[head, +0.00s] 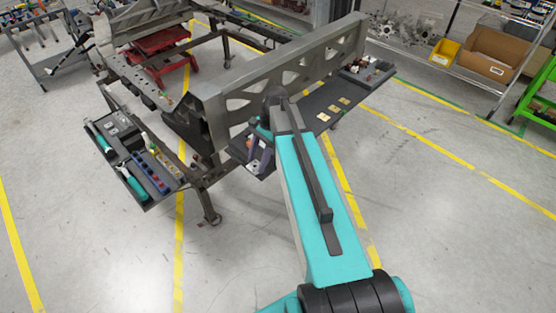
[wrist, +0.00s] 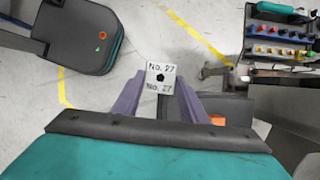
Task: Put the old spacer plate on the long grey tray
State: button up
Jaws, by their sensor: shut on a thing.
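My gripper (wrist: 160,85) is shut on a small pale plate (wrist: 160,72) with a dark hole in its middle and "No. 27" printed twice. I take this to be the old spacer plate. In the head view my gripper (head: 260,157) is beside the near face of the grey beam, over a small dark shelf, and the plate cannot be made out there. A long dark grey tray (head: 318,112) runs along the beam's right side, partly behind my arm. It bears several small yellowish plates and, at its far end, small parts.
The grey beam (head: 285,62) with cutouts stands close to my gripper. A tool tray (head: 152,199) with green-handled tools and coloured pieces is at left; it also shows in the wrist view (wrist: 282,42). An orange thing (wrist: 217,120) lies near my right finger.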

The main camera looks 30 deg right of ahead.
jog(key=w+a+f+n+g+b, duration=0.1)
jog(key=a+f+n+b, duration=0.4)
jog(key=a+f+b, duration=0.5)
jog(key=shift+w+a+g+h+b, duration=0.2)
jog(key=shift+a+g+h+b, duration=0.15)
jog(key=shift+b, duration=0.5)
